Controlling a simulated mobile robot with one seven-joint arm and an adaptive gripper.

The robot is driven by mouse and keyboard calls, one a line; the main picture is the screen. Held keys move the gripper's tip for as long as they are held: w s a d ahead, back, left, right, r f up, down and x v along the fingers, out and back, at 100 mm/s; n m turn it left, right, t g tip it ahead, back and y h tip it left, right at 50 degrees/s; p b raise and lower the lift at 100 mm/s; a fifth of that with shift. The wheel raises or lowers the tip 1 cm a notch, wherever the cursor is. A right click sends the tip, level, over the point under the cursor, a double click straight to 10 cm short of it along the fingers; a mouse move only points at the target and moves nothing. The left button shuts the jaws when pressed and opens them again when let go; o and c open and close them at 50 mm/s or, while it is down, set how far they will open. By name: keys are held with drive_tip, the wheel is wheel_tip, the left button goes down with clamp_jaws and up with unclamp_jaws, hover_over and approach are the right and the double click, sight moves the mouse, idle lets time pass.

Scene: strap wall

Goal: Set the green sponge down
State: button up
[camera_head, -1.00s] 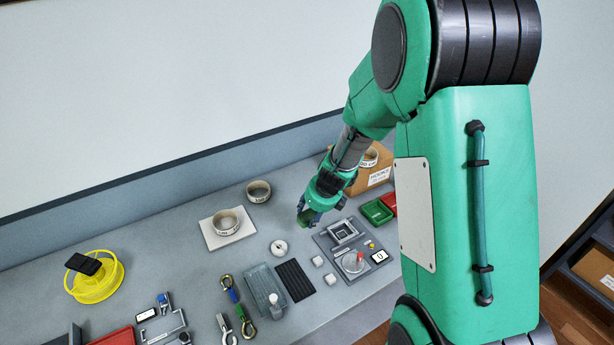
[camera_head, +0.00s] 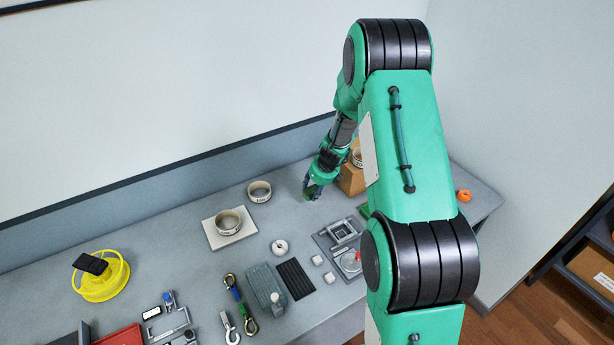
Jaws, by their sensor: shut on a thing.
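My gripper (camera_head: 310,195) is at the far end of the green arm, over the back part of the grey table and just left of the cardboard box. It is shut on the green sponge (camera_head: 311,191), which shows only as a small dark green patch between the fingers. Most of the sponge is hidden by the fingers, and I cannot tell whether it touches the table top.
A tape roll (camera_head: 259,191) stands left of my gripper; another (camera_head: 228,222) is on a white plate. The cardboard box (camera_head: 350,180) is close on the right. A grey fixture (camera_head: 341,232) lies in front. Bare table (camera_head: 290,210) surrounds the gripper's left and front.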

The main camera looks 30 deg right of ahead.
sight(315, 185)
drive_tip(key=shift+w+d+f, duration=0.8)
drive_tip(key=shift+w+d, duration=0.2)
drive_tip(key=shift+w, duration=0.1)
drive_tip(key=shift+w+p, duration=0.1)
drive_tip(key=shift+p, duration=0.2)
drive_tip(key=w+d, duration=0.2)
drive_tip(key=w, duration=0.3)
drive_tip(key=w+d+f, duration=0.1)
drive_tip(key=w+d, duration=0.1)
drive_tip(key=w, duration=0.3)
drive_tip(key=w+d, duration=0.1)
drive_tip(key=w, duration=0.3)
drive_tip(key=shift+w+d+f, duration=0.25)
drive_tip(key=shift+w+d, duration=0.15)
drive_tip(key=shift+f, duration=1.8)
drive_tip(key=shift+c, duration=0.2)
